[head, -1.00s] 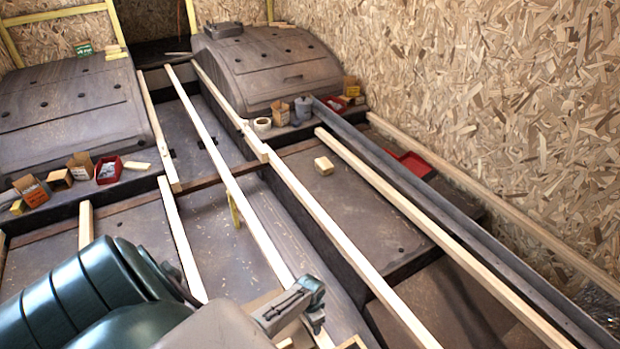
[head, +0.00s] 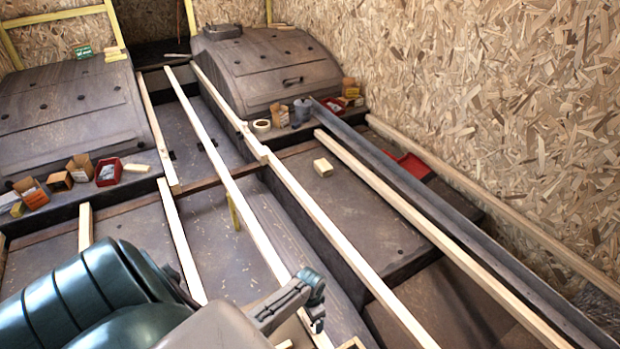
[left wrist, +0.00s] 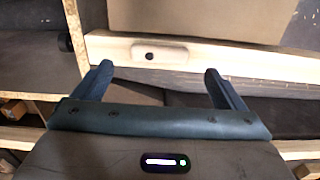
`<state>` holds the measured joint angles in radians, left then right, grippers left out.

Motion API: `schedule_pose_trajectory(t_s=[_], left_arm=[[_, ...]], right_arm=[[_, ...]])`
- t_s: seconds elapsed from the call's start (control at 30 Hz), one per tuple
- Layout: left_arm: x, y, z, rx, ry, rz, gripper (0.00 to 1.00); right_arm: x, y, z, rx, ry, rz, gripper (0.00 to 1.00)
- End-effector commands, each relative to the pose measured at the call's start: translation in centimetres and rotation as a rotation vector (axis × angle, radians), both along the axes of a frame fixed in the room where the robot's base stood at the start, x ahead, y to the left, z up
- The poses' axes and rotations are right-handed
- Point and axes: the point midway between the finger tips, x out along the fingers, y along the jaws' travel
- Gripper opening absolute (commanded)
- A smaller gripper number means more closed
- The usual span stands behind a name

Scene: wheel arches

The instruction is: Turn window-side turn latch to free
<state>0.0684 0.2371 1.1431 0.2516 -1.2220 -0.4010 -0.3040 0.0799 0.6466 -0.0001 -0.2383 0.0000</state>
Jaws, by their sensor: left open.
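My left gripper comes in from the bottom left of the head view (head: 316,300), low among the pale wooden rails. In the left wrist view my left gripper (left wrist: 155,78) is open, its two dark fingers apart with nothing between them. Just beyond the fingertips lies a pale wooden rail (left wrist: 220,57) with a short rounded slot piece (left wrist: 150,55) that has a dark round centre. It lies roughly between the fingers, apart from them. I cannot tell whether this piece is the window-side turn latch. No latch is clear in the head view. My right gripper is not in view.
Long wooden rails (head: 360,262) run from front to back over dark floor panels. Two dark wheel arches (head: 270,70) stand at the back. Small boxes and a red tray (head: 410,167) lie around. A loose wood block (head: 323,167) sits on a panel. A chipboard wall rises on the right.

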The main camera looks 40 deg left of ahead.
Motion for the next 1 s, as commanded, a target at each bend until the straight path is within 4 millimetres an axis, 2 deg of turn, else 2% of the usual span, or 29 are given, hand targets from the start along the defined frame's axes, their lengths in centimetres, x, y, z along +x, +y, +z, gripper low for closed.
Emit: schedule_pose_trajectory(t_s=[0.03,0.2,0.4,1.0], left_arm=[[0.0,0.0,1.1,0.001,-0.002,-0.001,0.93],[0.0,0.1,4.0,0.001,-0.001,-0.001,0.93],[0.0,0.0,5.8,0.000,-0.001,-0.001,0.93],[0.0,0.0,6.1,0.000,0.000,0.000,0.93]], right_arm=[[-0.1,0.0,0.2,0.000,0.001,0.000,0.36],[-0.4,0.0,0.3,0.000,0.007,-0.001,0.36],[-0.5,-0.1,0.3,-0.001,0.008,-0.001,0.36],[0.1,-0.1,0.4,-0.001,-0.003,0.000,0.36]])
